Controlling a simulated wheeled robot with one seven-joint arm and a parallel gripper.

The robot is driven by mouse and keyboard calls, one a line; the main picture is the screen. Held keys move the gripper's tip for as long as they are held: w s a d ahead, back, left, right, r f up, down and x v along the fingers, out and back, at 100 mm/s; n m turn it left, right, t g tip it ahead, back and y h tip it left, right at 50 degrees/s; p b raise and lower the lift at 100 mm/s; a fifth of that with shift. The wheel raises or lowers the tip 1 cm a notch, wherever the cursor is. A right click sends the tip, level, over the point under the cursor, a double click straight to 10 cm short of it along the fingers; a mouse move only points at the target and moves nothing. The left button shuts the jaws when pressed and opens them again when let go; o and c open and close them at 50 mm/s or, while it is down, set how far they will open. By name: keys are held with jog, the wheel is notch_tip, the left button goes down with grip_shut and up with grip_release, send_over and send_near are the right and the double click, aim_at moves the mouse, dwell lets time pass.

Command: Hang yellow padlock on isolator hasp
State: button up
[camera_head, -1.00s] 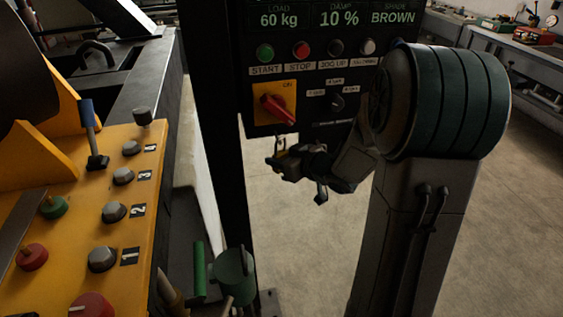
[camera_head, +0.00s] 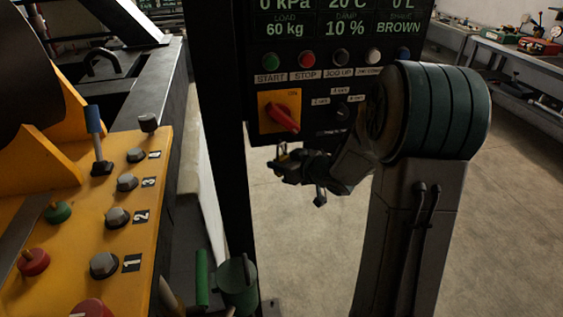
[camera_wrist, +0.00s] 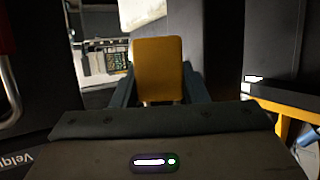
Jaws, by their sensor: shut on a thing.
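The yellow padlock (camera_wrist: 158,66) is clamped between the jaws of my gripper (camera_wrist: 160,98) in the wrist view, with its body standing up between the two fingers. In the head view my gripper (camera_head: 281,165) is just below the control panel, and only a small bit of the padlock shows at its tip. The isolator is a red rotary handle (camera_head: 284,117) on a yellow plate (camera_head: 268,103), just above my gripper. The hasp cannot be made out clearly, and I cannot tell whether the shackle touches it.
The dark control panel (camera_head: 330,70) has a row of buttons and a display. A yellow machine console (camera_head: 120,215) with numbered knobs fills the left side. A workbench (camera_head: 510,50) stands at the back right. The floor (camera_head: 310,240) below my gripper is clear.

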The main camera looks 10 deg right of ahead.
dwell(0.4)
jog(key=o, duration=1.1)
jog(key=shift+o, duration=0.2)
jog(key=s+d+r+m+h, duration=0.3)
jog(key=s+d+r+h, duration=0.45)
jog(key=s+d, duration=0.25)
jog(key=s+a+f+m+g, duration=0.1)
jog(key=s+a+g, duration=0.3)
jog(key=s, duration=0.6)
jog(key=s+a+f+m+g, duration=0.1)
jog(key=s+a+g, duration=0.3)
jog(key=s, duration=0.6)
jog(key=shift+s+a+f+m, duration=0.2)
jog(key=shift+a+m, duration=0.3)
jog(key=shift+a, duration=0.65)
jog(key=shift+y, duration=0.25)
